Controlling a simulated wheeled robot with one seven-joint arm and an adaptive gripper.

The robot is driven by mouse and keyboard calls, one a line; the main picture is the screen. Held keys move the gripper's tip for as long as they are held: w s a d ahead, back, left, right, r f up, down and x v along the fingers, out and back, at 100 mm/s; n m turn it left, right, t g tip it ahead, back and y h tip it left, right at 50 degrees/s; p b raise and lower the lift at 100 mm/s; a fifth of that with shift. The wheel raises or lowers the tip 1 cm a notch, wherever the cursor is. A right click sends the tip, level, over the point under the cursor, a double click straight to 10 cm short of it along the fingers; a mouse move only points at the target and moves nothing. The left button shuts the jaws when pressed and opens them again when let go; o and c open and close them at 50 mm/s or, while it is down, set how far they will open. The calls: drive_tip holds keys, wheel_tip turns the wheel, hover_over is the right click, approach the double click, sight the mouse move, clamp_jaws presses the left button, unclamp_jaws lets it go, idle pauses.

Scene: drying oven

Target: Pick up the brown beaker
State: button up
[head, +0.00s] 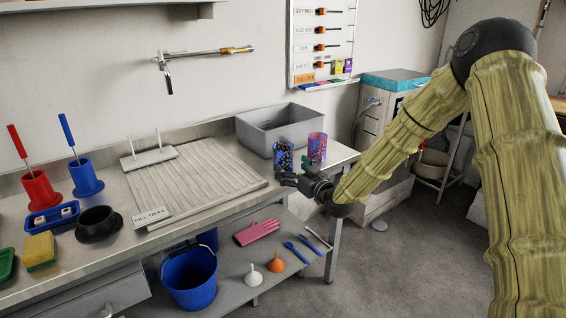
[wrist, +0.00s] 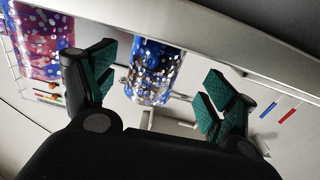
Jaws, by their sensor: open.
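Two speckled beakers stand at the right end of the metal bench. The nearer one (head: 283,155) is dark, with brown, blue and pale spots. It best fits the brown beaker, though no plain brown one shows. In the wrist view this beaker (wrist: 150,72) appears between my fingers with a gap on each side, its spots over blue. How deep it sits between them I cannot tell. The other beaker (head: 317,147) is pink, red and blue, just behind to the right; in the wrist view it (wrist: 38,38) lies outside my left finger. My gripper (head: 283,172) is open and empty.
A grey bin (head: 272,124) stands behind the beakers. A ribbed drainboard (head: 195,180) lies to the left, with a stand (head: 148,158) behind it. A lower shelf holds a pink glove (head: 257,232) and funnels. A cabinet (head: 372,130) stands right of the bench.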

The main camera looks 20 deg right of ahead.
sight(283, 160)
drive_tip(key=shift+d+x, duration=0.2)
drive_tip(key=shift+x, duration=2.95)
drive_tip(key=shift+w+r, duration=0.1)
drive_tip(key=c, duration=1.2)
